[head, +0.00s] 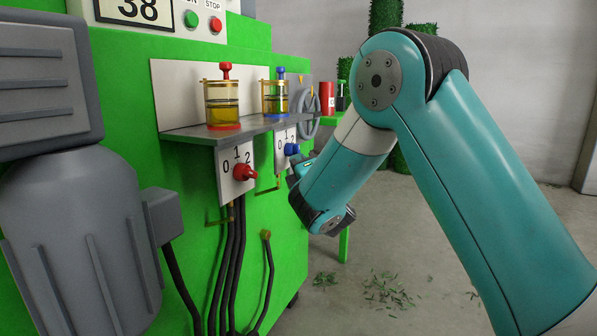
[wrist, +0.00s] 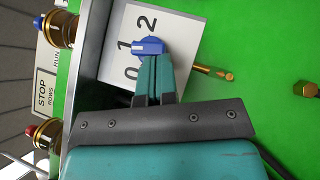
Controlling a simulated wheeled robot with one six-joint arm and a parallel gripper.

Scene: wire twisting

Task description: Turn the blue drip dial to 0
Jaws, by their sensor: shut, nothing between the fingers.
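The blue drip dial (head: 292,149) sits on a white plate marked 0, 1 and 2, under the shelf on the green machine. In the wrist view the blue dial (wrist: 148,46) has its lighter bar lying toward the 1. My gripper (wrist: 154,60) is shut with its fingers together and nothing between them. Its tips are right at the dial and overlap its lower edge in the wrist view; I cannot tell whether they touch. In the head view my arm's wrist hides most of the gripper.
A red dial (head: 244,172) on a similar plate (head: 230,190) is nearer, to the left. Red-topped (head: 222,105) and blue-topped (head: 275,97) oil cups stand on the grey shelf (head: 190,133). A brass fitting (wrist: 213,72) sticks out beside the blue dial's plate. A grey handwheel (head: 308,105) is behind.

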